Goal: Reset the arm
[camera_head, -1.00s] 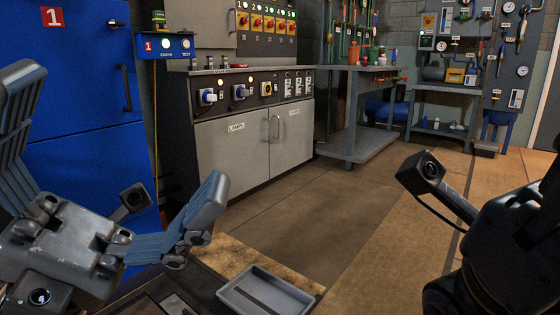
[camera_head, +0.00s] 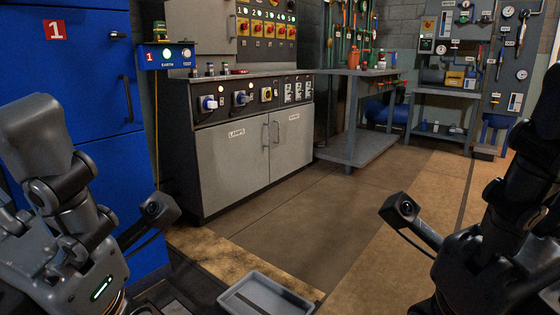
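My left arm (camera_head: 62,190) comes down the left side of the camera_head view, in front of the blue cabinet. Its wrist, with a small green light, is at the lower left, and its wrist camera (camera_head: 152,209) juts out to the right. My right arm (camera_head: 500,225) comes down the right side, with its wrist camera (camera_head: 400,209) reaching left. The fingers of both grippers are out of the frame below. No held object shows.
A blue cabinet (camera_head: 105,160) marked 1 stands at left behind my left arm. A grey tray (camera_head: 265,297) lies at the bottom centre. A grey control cabinet (camera_head: 235,150) and a workbench (camera_head: 370,148) stand behind. The floor (camera_head: 300,225) between is clear.

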